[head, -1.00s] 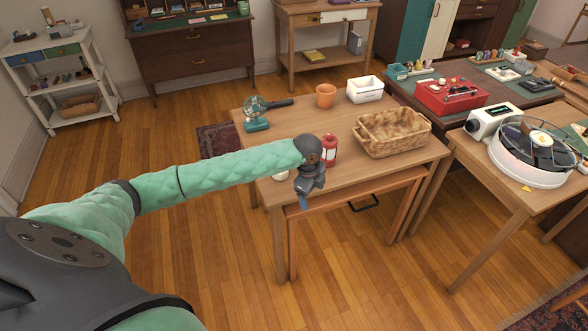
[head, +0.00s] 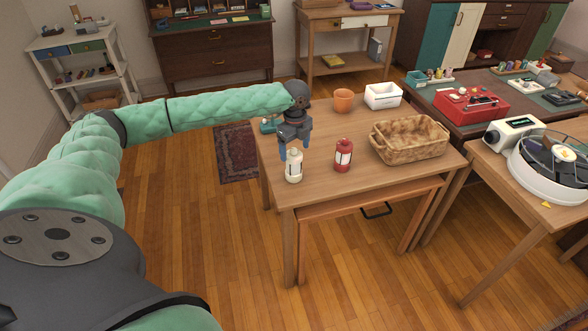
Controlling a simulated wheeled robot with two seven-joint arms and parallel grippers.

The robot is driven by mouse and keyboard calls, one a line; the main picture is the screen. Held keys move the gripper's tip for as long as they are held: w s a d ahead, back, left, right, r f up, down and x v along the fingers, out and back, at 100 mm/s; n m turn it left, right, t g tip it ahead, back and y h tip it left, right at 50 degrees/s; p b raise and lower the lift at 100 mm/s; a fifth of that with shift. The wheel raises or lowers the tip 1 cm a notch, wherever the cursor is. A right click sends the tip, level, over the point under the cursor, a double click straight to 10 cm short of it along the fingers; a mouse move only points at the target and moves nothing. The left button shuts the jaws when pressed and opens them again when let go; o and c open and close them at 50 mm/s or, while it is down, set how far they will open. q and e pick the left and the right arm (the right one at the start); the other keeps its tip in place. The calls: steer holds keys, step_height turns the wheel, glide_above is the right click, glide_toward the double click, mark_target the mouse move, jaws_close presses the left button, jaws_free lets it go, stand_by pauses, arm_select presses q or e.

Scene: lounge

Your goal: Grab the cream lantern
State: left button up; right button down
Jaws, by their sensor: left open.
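The cream lantern (head: 293,168) stands upright near the front left corner of the wooden table (head: 325,192). My left gripper (head: 295,153) is open and points down right at the lantern's top. Its fingertips overlap the top in the picture, and I cannot tell whether they touch it. My right gripper is not in view.
A red lantern (head: 343,156) stands just right of the cream one. Behind are a wicker basket (head: 408,140), an orange pot (head: 343,100) and a white bin (head: 383,95). A teal object (head: 268,126) is partly hidden behind my left arm. The table's front middle is clear.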

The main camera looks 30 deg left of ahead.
mark_target(294, 158)
arm_select(q)
steer(key=f, duration=0.2)
steer(key=f+p, duration=0.1)
steer(key=f, duration=0.1)
steer(key=shift+s+a+f, duration=0.15)
steer(key=shift+s+f, duration=0.05)
steer(key=shift+f, duration=0.15)
steer(key=shift+f+p, duration=0.3)
steer(key=shift+f, duration=0.3)
steer(key=c, duration=1.3)
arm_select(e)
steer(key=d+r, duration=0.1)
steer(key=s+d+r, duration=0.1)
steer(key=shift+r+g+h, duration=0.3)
